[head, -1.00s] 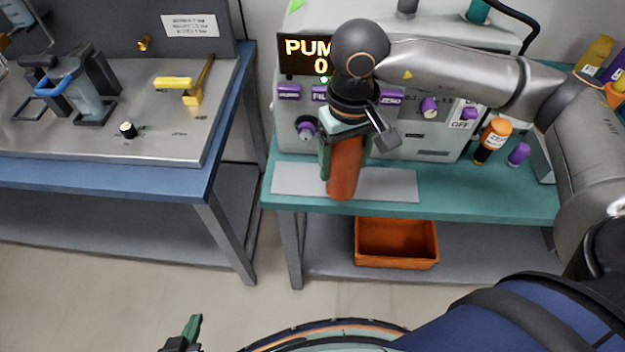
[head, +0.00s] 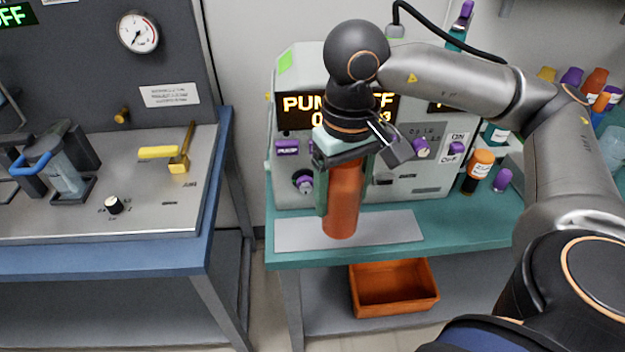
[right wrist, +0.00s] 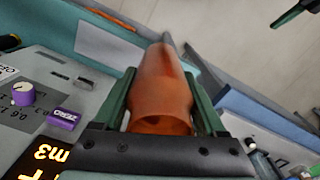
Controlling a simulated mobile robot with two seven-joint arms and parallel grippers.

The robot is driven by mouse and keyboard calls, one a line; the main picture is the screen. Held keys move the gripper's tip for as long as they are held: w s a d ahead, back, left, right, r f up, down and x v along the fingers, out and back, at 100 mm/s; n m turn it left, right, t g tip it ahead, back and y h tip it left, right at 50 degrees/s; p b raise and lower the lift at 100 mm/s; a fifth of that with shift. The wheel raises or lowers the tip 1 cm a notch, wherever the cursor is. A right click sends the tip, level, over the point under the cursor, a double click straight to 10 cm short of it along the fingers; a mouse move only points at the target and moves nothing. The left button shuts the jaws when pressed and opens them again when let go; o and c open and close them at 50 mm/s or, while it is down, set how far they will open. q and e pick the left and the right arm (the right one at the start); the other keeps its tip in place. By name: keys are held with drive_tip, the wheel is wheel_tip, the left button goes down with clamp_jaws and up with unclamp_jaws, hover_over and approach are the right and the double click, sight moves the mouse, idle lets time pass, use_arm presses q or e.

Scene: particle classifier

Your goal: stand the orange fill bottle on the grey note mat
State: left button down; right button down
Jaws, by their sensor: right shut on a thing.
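The orange fill bottle (head: 342,205) stands about upright between the green fingers of my right gripper (head: 343,190), which is shut on it. In the right wrist view the bottle (right wrist: 160,85) runs away from the gripper (right wrist: 160,85) between both fingers. The grey note mat (head: 285,232) lies flat on the teal bench top, and the bottle's lower end shows over its middle. I cannot tell whether the base touches the mat. A dark, green-tipped piece at the upper right of the right wrist view looks like my left gripper (right wrist: 292,12); its jaw state is unclear.
The pump unit (head: 405,185) with purple knobs stands close behind the mat. An orange-capped bottle (head: 478,170) and a purple-capped item (head: 502,180) are to the right. An orange bin (head: 395,306) sits on the shelf below. A blue bench (head: 100,258) is at left, across a gap.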

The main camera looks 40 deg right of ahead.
drive_tip(key=shift+w+a+f+p, duration=0.15)
drive_tip(key=shift+w+a+f, duration=0.25)
drive_tip(key=shift+w+f, duration=1.4)
drive_tip(key=shift+w+a+f+p, duration=0.15)
drive_tip(key=shift+w+a+f, duration=0.2)
drive_tip(key=shift+w+f, duration=1.45)
drive_tip(key=shift+w+a+f+p, duration=0.15)
drive_tip(key=shift+w+a+f, duration=0.25)
drive_tip(key=shift+w+f, duration=1.4)
drive_tip(key=shift+s+f, duration=0.3)
drive_tip(key=shift+f, duration=0.05)
drive_tip(key=shift+f+b, duration=0.2)
drive_tip(key=shift+b, duration=0.1)
unclamp_jaws()
drive_tip(key=shift+r, duration=0.1)
wheel_tip(320, 180, up, 12)
drive_tip(key=shift+r, duration=0.2)
